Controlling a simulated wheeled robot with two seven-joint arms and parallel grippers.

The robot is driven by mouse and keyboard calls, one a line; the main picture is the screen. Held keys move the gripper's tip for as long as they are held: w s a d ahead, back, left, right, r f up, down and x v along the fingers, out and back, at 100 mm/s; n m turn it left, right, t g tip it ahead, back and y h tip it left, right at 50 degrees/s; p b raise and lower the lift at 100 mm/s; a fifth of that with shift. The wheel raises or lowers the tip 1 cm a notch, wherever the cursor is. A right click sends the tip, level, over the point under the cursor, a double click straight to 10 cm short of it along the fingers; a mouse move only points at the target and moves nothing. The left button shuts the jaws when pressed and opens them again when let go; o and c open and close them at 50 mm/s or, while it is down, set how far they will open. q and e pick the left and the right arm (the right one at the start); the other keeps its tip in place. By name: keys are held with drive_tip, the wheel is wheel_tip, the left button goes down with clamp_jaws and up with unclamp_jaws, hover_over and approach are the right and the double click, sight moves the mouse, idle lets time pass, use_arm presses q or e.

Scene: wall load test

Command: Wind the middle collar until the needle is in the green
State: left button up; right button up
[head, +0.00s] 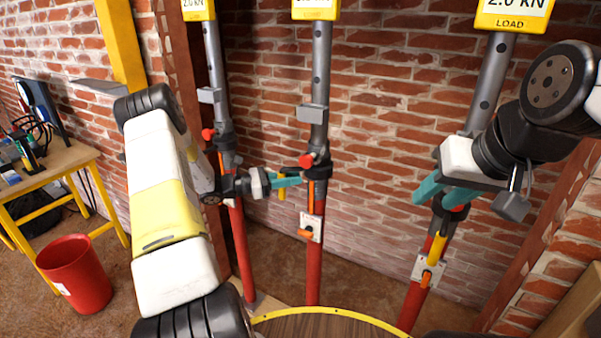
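The middle prop has a grey upper tube (320,75), a red lower tube (313,270) and a dark collar (320,172) between them. A red knob (306,160) and an orange bar (311,192) show at the collar. Its yellow load gauge (316,14) is cut by the top edge, so no needle shows. My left gripper (288,180) points right, its teal fingertips just left of the middle collar; its finger gap is unclear. My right gripper (445,193) has its teal fingers apart, in front of the right prop's collar area.
A left prop (213,70) and a right prop (492,85) stand either side, with yellow gauges (511,15) above. A brick wall (400,90) is behind. A red bin (75,275) and a yellow-legged workbench (60,160) stand at left. A yellow-rimmed round surface (325,325) is in front.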

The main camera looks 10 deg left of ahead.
use_arm(q)
clamp_jaws()
idle(1.1)
